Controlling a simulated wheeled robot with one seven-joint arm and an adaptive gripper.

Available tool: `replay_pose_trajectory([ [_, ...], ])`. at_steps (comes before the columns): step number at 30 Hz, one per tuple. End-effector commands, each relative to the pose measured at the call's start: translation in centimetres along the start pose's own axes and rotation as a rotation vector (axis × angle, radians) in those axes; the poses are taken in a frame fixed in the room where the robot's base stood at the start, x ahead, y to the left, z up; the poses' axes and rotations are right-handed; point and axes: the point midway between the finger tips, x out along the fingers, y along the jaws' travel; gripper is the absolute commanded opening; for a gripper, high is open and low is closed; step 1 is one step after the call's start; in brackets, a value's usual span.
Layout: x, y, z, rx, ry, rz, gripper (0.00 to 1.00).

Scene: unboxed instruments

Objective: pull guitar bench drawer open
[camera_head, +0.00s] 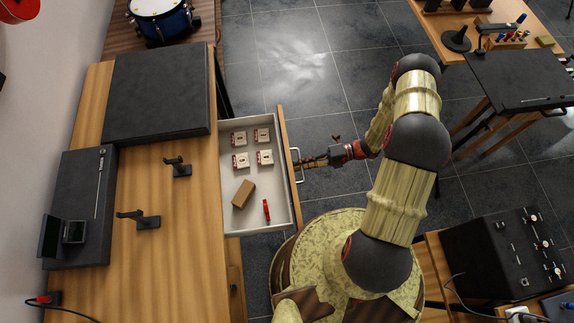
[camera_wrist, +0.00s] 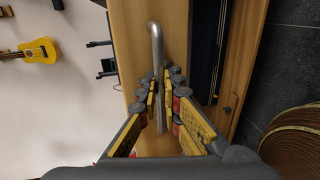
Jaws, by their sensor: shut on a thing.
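The guitar bench (camera_head: 160,265) has a wooden top and runs along the left side of the head view. Its drawer (camera_head: 234,212) is pulled out to the right, with its light inside showing. The drawer holds several small white-and-red boxes (camera_head: 265,157), a brown block (camera_head: 243,193) and a red tool (camera_head: 266,210). The metal bar handle (camera_wrist: 156,45) is on the drawer's wooden front; it also shows in the head view (camera_head: 299,166). My gripper (camera_wrist: 161,100) is shut on the handle, with its fingers on either side of the bar.
Black stands (camera_head: 148,221) and a dark mat (camera_head: 158,95) lie on the bench top. A black-topped table (camera_head: 520,80) stands at the upper right, and a black box with knobs (camera_head: 495,250) at the lower right. Tiled floor (camera_head: 300,60) is clear beyond the drawer.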

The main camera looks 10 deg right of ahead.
Motion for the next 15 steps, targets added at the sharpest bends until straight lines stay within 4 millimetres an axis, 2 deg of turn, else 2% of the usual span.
replay_pose_trajectory([
  [6, -1.9, -0.5, 0.1, 0.0, 0.0, -0.001, 0.0],
  [15, -2.5, -0.6, 0.1, 0.001, 0.001, -0.001, 0.0],
])
